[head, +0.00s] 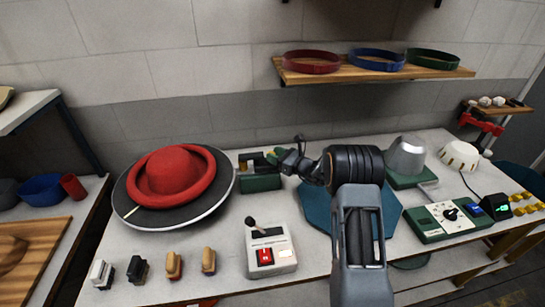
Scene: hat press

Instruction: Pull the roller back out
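My gripper (285,158) is at the right side of a small dark green box (259,181) near the middle of the table. The box has an open top with a dark inside. A small yellow-green piece (272,154) shows at the fingertips, over the box's back right part. It may be part of the roller, but I cannot tell. No roller shows clearly; the box and gripper may hide it. The fingers are too small and dark to tell whether they are open or shut.
A red hat (173,172) lies on a round grey plate at left. A white switch box (270,250) with an upright lever stands in front of the green box. Brushes stand front left. A blue mat (318,205) lies under my arm. A metal dome (407,155) and control panel (448,220) stand at right.

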